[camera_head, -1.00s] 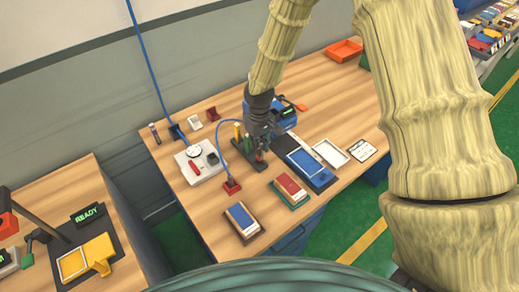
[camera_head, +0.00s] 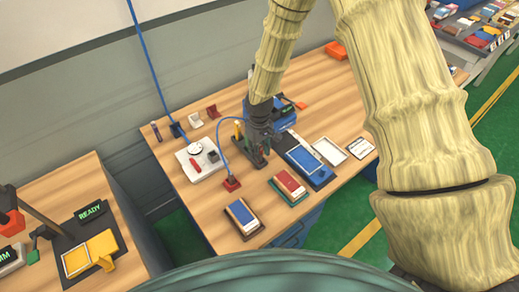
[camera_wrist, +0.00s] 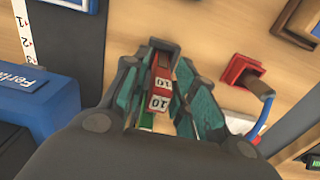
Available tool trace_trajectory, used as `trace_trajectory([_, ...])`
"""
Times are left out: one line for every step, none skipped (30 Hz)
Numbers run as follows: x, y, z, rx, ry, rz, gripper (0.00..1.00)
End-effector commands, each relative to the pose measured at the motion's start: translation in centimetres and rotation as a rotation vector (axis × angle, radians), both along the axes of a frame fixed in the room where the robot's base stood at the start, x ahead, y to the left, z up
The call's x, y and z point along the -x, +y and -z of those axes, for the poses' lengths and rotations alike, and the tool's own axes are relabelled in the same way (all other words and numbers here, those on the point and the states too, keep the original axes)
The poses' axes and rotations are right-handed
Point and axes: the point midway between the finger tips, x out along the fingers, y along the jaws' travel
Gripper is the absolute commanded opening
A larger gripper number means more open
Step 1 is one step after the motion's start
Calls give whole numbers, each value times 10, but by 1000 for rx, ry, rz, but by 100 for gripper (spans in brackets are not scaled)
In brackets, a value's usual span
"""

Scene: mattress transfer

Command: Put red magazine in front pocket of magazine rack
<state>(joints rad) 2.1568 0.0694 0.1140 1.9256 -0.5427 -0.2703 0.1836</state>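My gripper (camera_head: 259,141) points down at the dark rack (camera_head: 238,153) on the wooden bench in the head view. In the wrist view, my gripper (camera_wrist: 163,75) has its two teal fingers on either side of a red magazine (camera_wrist: 160,85) with white "10" labels. The fingers stand close to it, but whether they press on it is unclear. A green piece (camera_wrist: 146,121) shows just below it, partly hidden by my gripper. A dark part, seemingly of the rack (camera_wrist: 158,44), shows beyond the fingertips. How deep the red magazine sits in a pocket is hidden.
A red square holder (camera_head: 232,183) with a blue cable stands in front of the rack. Book-like blue (camera_head: 241,214) and red (camera_head: 289,182) items lie near the front edge.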

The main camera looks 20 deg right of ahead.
Motion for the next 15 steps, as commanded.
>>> trace_trajectory([0,0,0,0,0,0,37])
trace_trajectory([0,0,0,0,0,0,37])
trace_trajectory([0,0,0,0,0,0,37])
trace_trajectory([0,0,0,0,0,0,37])
trace_trajectory([0,0,0,0,0,0,37])
trace_trajectory([0,0,0,0,0,0,37])
trace_trajectory([0,0,0,0,0,0,37])
trace_trajectory([0,0,0,0,0,0,37])
trace_trajectory([0,0,-1,0,0,0,37])
trace_trajectory([0,0,-2,0,0,0,37])
trace_trajectory([0,0,-3,0,0,0,37])
trace_trajectory([0,0,-4,0,-1,1,37])
trace_trajectory([0,0,-5,0,-1,1,37])
trace_trajectory([0,0,-6,0,-1,0,37])
trace_trajectory([-1,0,-9,1,-1,0,37])
